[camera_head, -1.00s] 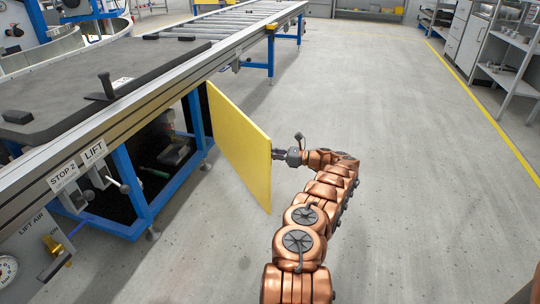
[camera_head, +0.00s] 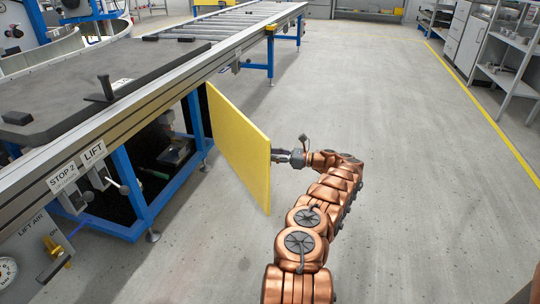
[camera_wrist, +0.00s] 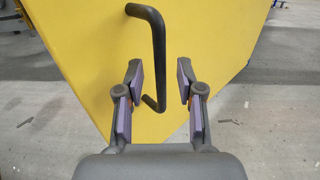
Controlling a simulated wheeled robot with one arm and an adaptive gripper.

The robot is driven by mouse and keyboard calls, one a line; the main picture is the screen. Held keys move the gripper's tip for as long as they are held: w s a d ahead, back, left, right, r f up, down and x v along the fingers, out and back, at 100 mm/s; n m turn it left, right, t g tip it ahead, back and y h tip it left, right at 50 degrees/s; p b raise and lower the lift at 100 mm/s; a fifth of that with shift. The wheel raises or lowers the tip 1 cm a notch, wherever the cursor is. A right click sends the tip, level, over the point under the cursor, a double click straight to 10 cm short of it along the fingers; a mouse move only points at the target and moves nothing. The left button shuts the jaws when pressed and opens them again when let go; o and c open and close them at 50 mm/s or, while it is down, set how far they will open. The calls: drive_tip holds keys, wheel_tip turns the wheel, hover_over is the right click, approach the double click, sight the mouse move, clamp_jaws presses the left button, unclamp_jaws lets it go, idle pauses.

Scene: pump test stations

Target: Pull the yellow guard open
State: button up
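The yellow guard (camera_head: 238,146) is a flat panel standing out from the blue frame under the conveyor, swung open at an angle. It fills much of the wrist view (camera_wrist: 90,60). Its dark bar handle (camera_wrist: 159,50) is on the face towards my gripper. My gripper (camera_head: 276,155) is beside the guard's outer edge, on its right. In the wrist view my gripper (camera_wrist: 160,82) is open, with the lower part of the handle showing between its two fingers and a gap to the right finger. The head view hides the handle.
The conveyor station (camera_head: 120,112) with its blue frame (camera_head: 130,182) is at the left. STOP 2 and LIFT levers (camera_head: 112,182) stick out in front. Open grey floor (camera_head: 400,150) lies to the right. Shelves (camera_head: 510,60) stand at the far right.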

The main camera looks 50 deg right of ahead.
drive_tip(key=shift+v, duration=2.95)
drive_tip(key=shift+c, duration=0.3)
